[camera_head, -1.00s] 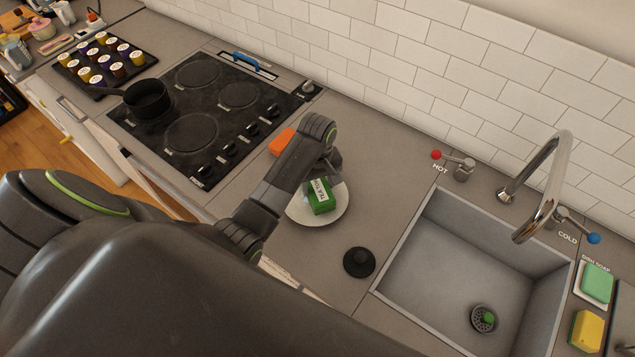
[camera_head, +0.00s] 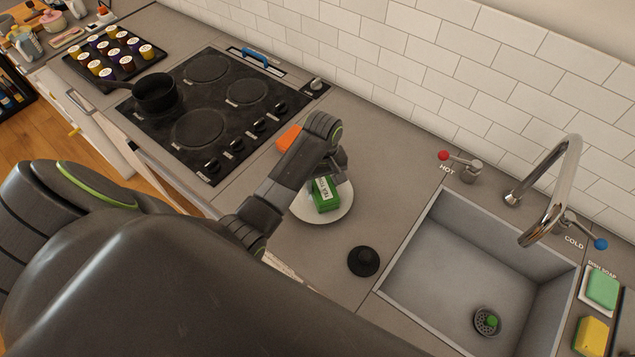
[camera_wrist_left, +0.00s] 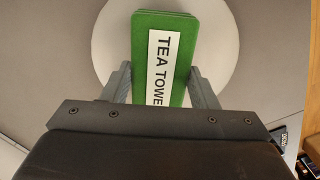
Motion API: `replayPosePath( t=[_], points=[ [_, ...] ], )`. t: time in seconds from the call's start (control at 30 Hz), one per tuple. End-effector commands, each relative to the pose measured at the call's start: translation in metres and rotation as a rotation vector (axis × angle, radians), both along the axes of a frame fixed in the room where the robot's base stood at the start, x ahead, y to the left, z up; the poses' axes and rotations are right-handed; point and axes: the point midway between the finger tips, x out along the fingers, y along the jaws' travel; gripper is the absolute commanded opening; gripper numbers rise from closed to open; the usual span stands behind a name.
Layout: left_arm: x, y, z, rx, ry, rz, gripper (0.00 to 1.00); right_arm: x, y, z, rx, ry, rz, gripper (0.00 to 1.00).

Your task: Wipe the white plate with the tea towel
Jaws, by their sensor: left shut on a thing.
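The tea towel (camera_head: 325,198) is a green block with a white label. My left gripper (camera_head: 330,180) is shut on it, over the white plate (camera_head: 341,210). In the left wrist view, the tea towel (camera_wrist_left: 150,30) sits between the two fingers of the left gripper (camera_wrist_left: 160,85), with the round white plate (camera_wrist_left: 222,60) behind it. The towel appears to be on the plate or just above it; I cannot tell whether they touch. My arm hides part of the plate in the head view. My right gripper is not in view.
An orange block (camera_head: 287,138) lies behind my arm, beside the black cooktop (camera_head: 215,110). A black round knob-like object (camera_head: 363,261) stands on the counter in front of the plate. The grey sink (camera_head: 440,265) with a tap (camera_head: 560,190) is to the right.

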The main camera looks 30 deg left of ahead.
Motion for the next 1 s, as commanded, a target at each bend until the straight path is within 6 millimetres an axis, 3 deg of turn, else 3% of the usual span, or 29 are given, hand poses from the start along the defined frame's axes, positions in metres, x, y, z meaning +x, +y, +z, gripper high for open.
replayPosePath(
  t=[0.4,1.0],
  points=[
    [0.003,-0.004,0.000,-0.001,-0.001,0.000,0.10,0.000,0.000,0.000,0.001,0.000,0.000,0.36],
    [-0.013,0.011,-0.002,0.000,0.000,0.000,0.10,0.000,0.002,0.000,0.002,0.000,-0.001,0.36]
  ],
)
